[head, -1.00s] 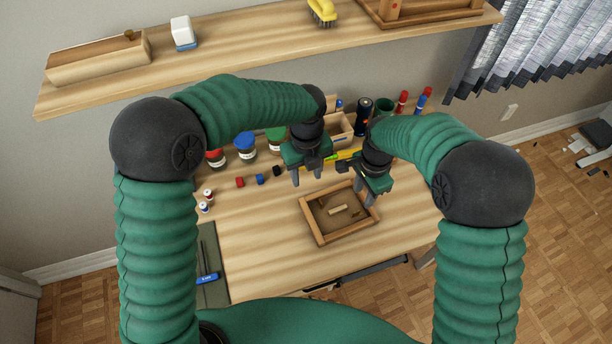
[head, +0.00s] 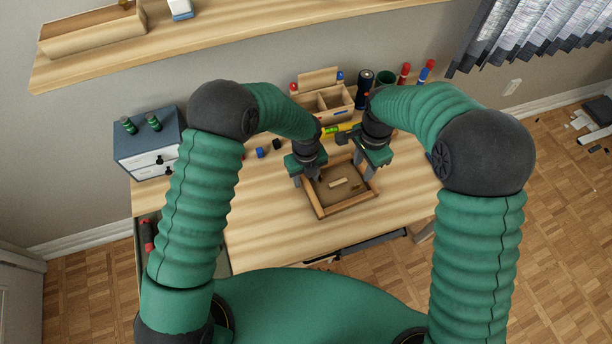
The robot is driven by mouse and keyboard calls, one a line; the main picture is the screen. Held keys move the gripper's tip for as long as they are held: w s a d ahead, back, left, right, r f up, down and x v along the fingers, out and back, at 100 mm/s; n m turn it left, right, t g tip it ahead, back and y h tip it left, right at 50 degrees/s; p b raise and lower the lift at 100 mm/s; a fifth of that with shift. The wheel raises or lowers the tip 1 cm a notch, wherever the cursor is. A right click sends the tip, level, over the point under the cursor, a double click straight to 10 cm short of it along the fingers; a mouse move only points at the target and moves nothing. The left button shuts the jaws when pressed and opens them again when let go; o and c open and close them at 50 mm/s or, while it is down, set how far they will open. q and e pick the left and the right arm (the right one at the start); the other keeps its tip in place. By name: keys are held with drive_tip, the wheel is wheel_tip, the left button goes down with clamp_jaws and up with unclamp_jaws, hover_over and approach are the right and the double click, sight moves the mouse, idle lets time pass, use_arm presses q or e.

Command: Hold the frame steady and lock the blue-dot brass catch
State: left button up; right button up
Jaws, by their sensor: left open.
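The wooden frame (head: 345,209) lies flat on the desk, with a brown back panel and a short pale wooden piece (head: 338,183) on it. Small dark or brassy marks show on the panel. They are too small to tell as catches, and I see no blue dot. My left gripper (head: 305,182) is open, pointing down at the frame's left side; contact is unclear. My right gripper (head: 367,172) points down at the frame's right side near the back corner. Its fingers partly hide that rim, and I cannot tell whether they grip it.
A yellow level (head: 341,128) lies between my grippers. A small drawer cabinet (head: 150,145) stands at the left. The desk left of the frame (head: 265,215) is clear.

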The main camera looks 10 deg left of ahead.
use_arm(q)
drive_tip(key=shift+a, duration=0.15)
drive_tip(key=shift+c, duration=1.2)
clamp_jaws()
